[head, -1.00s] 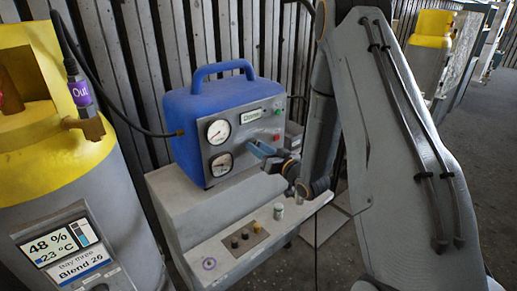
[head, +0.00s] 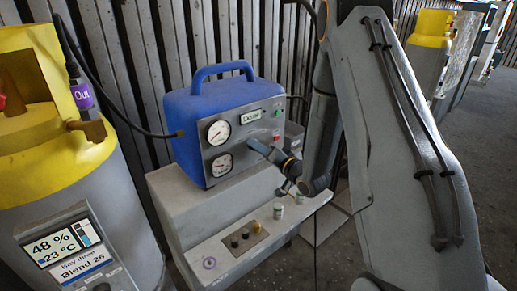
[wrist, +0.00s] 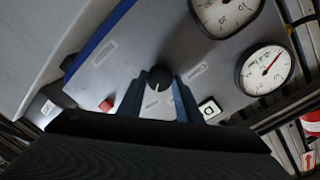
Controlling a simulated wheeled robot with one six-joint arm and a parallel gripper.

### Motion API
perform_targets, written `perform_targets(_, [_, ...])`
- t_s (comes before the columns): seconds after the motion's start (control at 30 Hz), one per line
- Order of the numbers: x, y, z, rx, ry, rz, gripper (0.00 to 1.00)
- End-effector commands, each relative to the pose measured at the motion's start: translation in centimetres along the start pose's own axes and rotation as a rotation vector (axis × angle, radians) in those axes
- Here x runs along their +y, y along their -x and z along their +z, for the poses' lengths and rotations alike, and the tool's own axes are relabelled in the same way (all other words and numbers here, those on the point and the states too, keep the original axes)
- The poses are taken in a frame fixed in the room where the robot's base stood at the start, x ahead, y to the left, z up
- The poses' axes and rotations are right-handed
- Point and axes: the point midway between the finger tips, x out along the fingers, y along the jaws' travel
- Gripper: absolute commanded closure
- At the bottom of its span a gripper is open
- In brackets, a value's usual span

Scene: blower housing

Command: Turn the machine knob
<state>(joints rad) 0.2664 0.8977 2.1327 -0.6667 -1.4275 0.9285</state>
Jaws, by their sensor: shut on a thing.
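The machine is a blue box (head: 185,130) with a top handle and a grey front panel (head: 238,137), standing on a grey cabinet. Its round dark knob (wrist: 158,78) with a pale pointer mark shows in the wrist view. My gripper (wrist: 160,84) has one blue finger on each side of the knob and is shut on it. In the head view my gripper (head: 262,148) reaches the panel from the right, beside the gauges, and hides the knob.
Two gauges (head: 218,132) sit left of my gripper, with a small display (head: 251,116) above. A red button (wrist: 107,104) is close to one finger. Small cylinders (head: 279,211) stand on the ledge below. A yellow-topped tank (head: 50,150) stands at left.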

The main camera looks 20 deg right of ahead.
Motion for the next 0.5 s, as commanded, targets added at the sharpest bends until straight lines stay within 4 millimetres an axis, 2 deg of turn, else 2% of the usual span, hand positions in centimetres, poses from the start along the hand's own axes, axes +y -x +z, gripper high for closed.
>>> perform_targets(0.37, [0.02, 0.0, -0.08, 0.001, -0.006, 0.0, 0.91])
perform_targets(0.4, [0.02, 0.0, -0.07, 0.001, -0.006, 0.0, 0.67])
perform_targets(0.5, [0.01, 0.0, -0.06, 0.001, -0.006, 0.0, 0.5])
